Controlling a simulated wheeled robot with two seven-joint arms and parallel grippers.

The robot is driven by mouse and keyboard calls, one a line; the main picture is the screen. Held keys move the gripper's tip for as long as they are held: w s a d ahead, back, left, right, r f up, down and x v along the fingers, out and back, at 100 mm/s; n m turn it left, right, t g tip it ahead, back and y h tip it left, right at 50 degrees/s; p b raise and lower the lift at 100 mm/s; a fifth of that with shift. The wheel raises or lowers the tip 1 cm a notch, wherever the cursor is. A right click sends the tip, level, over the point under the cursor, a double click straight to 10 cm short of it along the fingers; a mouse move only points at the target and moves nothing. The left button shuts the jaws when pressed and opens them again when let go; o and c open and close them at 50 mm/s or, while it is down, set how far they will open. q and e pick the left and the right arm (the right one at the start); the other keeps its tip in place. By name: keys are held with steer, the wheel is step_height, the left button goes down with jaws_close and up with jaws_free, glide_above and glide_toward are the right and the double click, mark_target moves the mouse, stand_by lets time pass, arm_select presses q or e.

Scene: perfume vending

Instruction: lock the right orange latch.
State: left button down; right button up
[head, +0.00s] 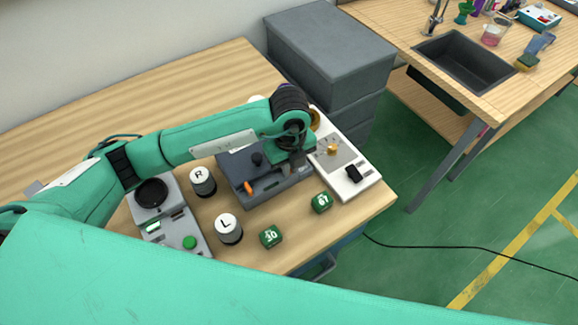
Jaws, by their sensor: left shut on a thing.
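A dark grey case (240,164) with a black knob on its lid sits on the wooden table. Its left orange latch (249,187) shows on the front side. The right orange latch is hidden behind my left gripper (298,170). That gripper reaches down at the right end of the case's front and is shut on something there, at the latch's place. The fingertips and the latch's position cannot be made out clearly. My right gripper is not in view.
A white device (362,187) with a gold knob stands close right of the case. Black cylinders marked R (202,182) and L (228,229), green blocks (271,236) (321,202) and a grey scale-like device (172,215) stand left and in front. Grey boxes (329,50) stand behind.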

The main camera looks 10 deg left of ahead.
arm_select(q)
steer(key=shift+w+r+n, duration=0.1)
steer(key=shift+w+n, duration=0.05)
steer(key=shift+n, duration=0.35)
steer(key=c, duration=1.8)
jaws_free()
step_height(320, 180, up, 14)
steer(key=b, duration=0.1)
steer(key=shift+b, duration=0.4)
